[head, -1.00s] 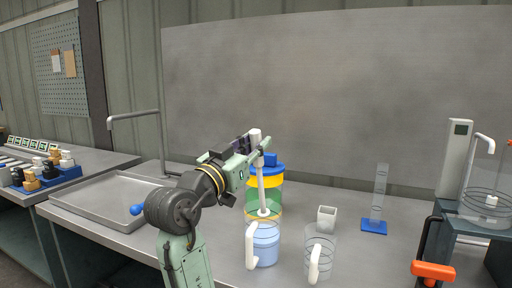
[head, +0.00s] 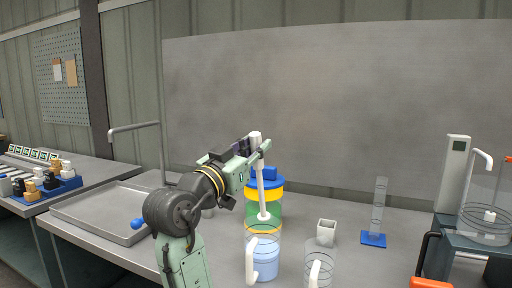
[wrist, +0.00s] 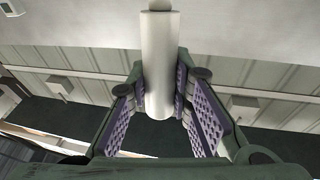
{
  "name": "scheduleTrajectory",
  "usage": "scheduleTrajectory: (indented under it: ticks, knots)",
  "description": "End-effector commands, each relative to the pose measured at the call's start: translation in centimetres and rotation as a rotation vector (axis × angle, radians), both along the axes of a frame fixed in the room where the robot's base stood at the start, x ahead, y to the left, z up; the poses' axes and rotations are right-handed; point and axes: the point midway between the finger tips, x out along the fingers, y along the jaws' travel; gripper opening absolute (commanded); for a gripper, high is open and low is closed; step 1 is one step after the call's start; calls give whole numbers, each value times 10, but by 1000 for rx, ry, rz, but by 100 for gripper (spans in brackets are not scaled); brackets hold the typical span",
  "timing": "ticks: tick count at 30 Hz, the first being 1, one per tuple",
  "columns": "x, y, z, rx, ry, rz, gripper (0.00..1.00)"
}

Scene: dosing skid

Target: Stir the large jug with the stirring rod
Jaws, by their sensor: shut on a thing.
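My gripper (head: 246,158) is shut on the white stirring rod (head: 261,180), gripping it near its top. The rod hangs almost upright; its wider lower end (head: 264,216) shows just above the rim of a clear jug with blue liquid and a white handle (head: 265,262). I cannot tell from this view whether the end is over the jug's mouth or behind it. In the wrist view the rod (wrist: 158,70) stands between the purple finger pads (wrist: 160,100). A second clear jug (head: 319,268) with a white handle stands to the right. I cannot tell which jug is larger.
A green container with a yellow band and blue lid (head: 264,184) stands close behind the rod. A small white square beaker (head: 326,232) and a measuring cylinder with a blue base (head: 373,239) stand right. A grey tray (head: 100,214) lies left. A stand with glassware (head: 486,228) is far right.

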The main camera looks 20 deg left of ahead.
Motion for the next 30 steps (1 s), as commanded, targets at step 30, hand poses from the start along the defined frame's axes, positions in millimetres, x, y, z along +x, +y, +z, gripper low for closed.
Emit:
scheduleTrajectory:
  ticks: [30]
  knots:
    - [0,0,50,0,-1,0,0]
